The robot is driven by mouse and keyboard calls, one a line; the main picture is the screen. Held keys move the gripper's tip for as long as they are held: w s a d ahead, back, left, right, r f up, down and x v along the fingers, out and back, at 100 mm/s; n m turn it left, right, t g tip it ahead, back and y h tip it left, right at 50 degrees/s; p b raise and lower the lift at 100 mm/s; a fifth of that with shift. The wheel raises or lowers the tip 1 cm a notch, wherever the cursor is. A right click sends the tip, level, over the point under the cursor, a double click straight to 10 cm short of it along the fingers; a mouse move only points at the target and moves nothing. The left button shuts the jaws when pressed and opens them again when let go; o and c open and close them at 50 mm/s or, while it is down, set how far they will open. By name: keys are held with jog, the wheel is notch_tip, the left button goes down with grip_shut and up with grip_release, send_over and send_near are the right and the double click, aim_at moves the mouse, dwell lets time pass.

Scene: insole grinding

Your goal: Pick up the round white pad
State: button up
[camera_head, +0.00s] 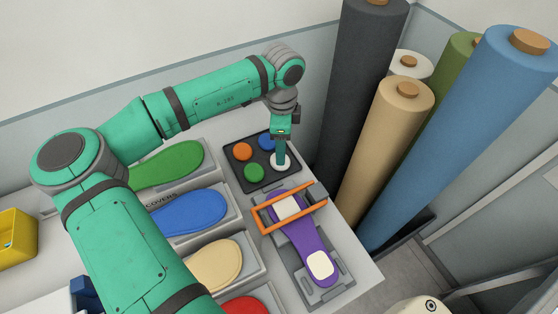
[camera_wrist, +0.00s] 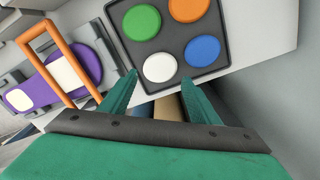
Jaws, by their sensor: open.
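The round white pad (camera_wrist: 160,67) lies in the dark tray (camera_wrist: 176,47), in the corner nearest my gripper in the wrist view. In the head view the white pad (camera_head: 281,165) shows at the tray's right front, partly covered by my gripper (camera_head: 280,158). In the wrist view my gripper (camera_wrist: 160,78) is open, with one green finger on each side of the white pad and nothing held. I cannot tell how far the fingertips are above the tray.
The tray also holds orange (camera_head: 243,151), green (camera_head: 254,173) and blue (camera_head: 267,143) pads. A purple insole (camera_head: 312,240) with an orange frame (camera_head: 266,222) over it lies in a holder in front. Tall rolls, including a dark one (camera_head: 358,90), stand to the right.

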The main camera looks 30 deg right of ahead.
aim_at(283, 168)
jog(key=shift+a+f, duration=0.15)
jog(key=shift+f, duration=2.5)
jog(key=shift+c, duration=0.7)
jog(key=c, duration=0.5)
